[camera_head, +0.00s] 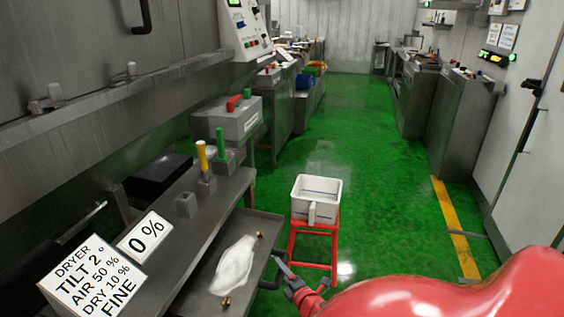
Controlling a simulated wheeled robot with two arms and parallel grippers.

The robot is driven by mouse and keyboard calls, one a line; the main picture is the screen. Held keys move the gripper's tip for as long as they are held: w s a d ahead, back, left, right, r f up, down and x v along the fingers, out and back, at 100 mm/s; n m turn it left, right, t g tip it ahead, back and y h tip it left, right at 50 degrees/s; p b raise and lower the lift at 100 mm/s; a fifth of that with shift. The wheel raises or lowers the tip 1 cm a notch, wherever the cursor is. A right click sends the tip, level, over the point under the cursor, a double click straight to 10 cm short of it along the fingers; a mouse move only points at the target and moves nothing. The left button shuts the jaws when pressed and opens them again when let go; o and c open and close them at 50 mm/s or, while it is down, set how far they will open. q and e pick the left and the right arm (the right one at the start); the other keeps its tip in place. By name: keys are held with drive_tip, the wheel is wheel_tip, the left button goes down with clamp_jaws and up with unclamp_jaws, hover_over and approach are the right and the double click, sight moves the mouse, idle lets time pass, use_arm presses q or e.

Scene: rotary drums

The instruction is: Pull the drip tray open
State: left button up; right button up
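The grey drip tray (262,229) sticks out from under the dryer's counter, with a white heap (234,266) and small brass-coloured pieces lying on it. A dark bar handle (268,284) is at its right edge. My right gripper (285,269), on the red arm, is at this handle. One pale finger shows close beside the bar. Whether the fingers are around the bar, touching it or apart is too small to tell. My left gripper is out of view.
A red stool (315,249) with a white bin (316,191) stands just beyond my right gripper. Yellow (202,157) and green (221,144) levers rise from the counter (181,231). Dryer signs (91,279) stand lower left. The green floor (375,160) is open beyond the stool.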

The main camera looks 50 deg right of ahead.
drive_tip(key=b+v, duration=0.1)
drive_tip(key=v, duration=1.6)
drive_tip(key=shift+s, duration=0.15)
drive_tip(key=shift+a, duration=0.1)
